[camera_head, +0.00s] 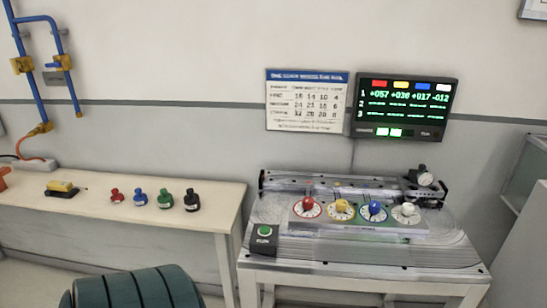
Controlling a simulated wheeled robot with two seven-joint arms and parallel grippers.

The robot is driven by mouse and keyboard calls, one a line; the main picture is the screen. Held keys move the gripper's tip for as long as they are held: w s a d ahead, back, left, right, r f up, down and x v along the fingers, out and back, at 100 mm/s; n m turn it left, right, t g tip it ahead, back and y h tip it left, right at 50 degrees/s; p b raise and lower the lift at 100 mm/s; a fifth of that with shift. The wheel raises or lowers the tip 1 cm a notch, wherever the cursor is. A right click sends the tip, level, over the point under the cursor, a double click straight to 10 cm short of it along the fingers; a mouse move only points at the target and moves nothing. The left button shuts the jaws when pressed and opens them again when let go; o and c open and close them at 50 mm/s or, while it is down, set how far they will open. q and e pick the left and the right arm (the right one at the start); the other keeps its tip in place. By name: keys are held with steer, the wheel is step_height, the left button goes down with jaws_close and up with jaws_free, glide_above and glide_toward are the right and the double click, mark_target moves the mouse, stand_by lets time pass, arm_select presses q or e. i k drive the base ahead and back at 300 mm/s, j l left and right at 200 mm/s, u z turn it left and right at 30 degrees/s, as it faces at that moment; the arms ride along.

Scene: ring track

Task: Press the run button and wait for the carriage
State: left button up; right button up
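The run button (264,231) is a round green button on a dark box marked RUN, at the left front of the ring track machine's table (360,269). The machine carries several dials, with red (308,204), yellow (341,206), blue (375,208) and white (407,211) knobs. A grey and black unit (426,179) sits at the right end of the rear rail; I cannot tell whether it is the carriage. A dark display (407,107) above shows lit green numbers. Neither of my grippers is in view.
A pale table (90,202) on the left holds red, blue, green and black small items (165,199) and a yellow-topped device (62,188). A printed chart (307,100) hangs on the wall. A dark green ribbed object (133,290) stands in front. A grey cabinet (522,250) is at right.

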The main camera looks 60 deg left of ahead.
mark_target(264, 230)
steer(key=u, duration=1.8)
